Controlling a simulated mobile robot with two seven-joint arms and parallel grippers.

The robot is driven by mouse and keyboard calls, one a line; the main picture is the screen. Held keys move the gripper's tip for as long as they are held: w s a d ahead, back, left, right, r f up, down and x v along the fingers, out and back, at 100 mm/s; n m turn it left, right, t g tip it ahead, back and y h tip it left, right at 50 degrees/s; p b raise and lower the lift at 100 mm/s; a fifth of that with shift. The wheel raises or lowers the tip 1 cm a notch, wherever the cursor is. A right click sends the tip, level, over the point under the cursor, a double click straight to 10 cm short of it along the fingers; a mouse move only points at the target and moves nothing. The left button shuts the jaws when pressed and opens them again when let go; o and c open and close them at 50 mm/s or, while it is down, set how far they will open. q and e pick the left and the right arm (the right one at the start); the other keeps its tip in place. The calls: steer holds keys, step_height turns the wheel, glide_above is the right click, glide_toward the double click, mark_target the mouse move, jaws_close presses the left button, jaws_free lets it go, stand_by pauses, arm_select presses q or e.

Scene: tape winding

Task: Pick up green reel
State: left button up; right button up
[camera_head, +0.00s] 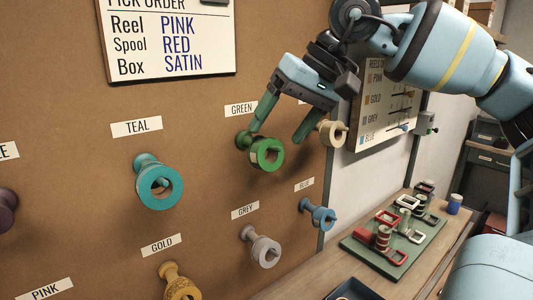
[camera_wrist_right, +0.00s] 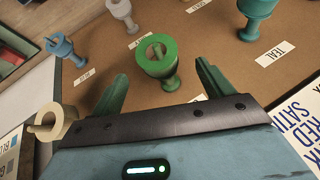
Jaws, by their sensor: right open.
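The green reel (camera_head: 266,153) hangs on its peg on the brown board under the GREEN label (camera_head: 240,109). It also shows in the right wrist view (camera_wrist_right: 156,56), between and beyond the fingertips. My right gripper (camera_head: 279,137) is open, its two green fingers spread around the reel's upper side, with nothing held. In the right wrist view the gripper (camera_wrist_right: 162,84) shows both fingers apart, with clear gaps to the reel on each side. Whether a finger touches the reel cannot be told from the head view. My left gripper is not in view.
A cream reel (camera_head: 332,134) hangs close to the right finger. Teal (camera_head: 174,196), blue (camera_head: 322,216), grey (camera_head: 265,254) and gold (camera_head: 183,290) reels hang around. A pick order sign (camera_head: 168,45) reads pink reel, red spool, satin box. A bench with a green tray (camera_head: 375,261) stands at the lower right.

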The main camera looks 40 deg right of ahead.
mark_target(274, 141)
steer(key=shift+p+x, duration=0.3)
steer(key=shift+x, duration=2.05)
steer(key=shift+s+f, duration=0.1)
steer(key=shift+c, duration=0.3)
steer(key=c, duration=1)
